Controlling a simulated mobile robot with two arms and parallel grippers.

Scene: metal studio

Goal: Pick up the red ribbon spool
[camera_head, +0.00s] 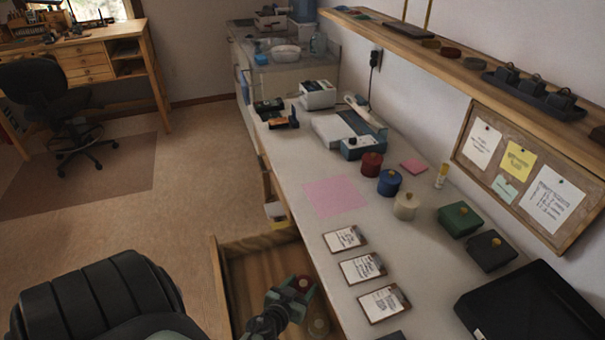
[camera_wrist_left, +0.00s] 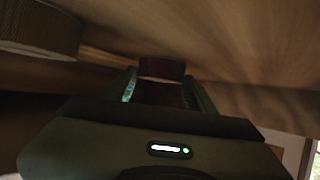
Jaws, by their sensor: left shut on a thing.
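The red ribbon spool (camera_head: 303,284) is in the open wooden drawer, held between the fingertips of my left gripper (camera_head: 293,293). In the left wrist view, the dark red spool (camera_wrist_left: 162,68) sits between the two finger ends of the left gripper (camera_wrist_left: 164,88), which is shut on it. I cannot tell whether the spool touches the drawer floor. A tan spool (camera_wrist_left: 40,28) is beside it, apart from the fingers; it also shows in the head view (camera_head: 318,326). My right gripper is not in view.
The open drawer (camera_head: 252,262) has wooden walls around the gripper. The counter (camera_head: 309,226) overhangs it on the right, bearing several cards, a pink sheet (camera_head: 335,196), a red jar (camera_head: 371,166) and a blue jar (camera_head: 389,184). Floor is free to the left.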

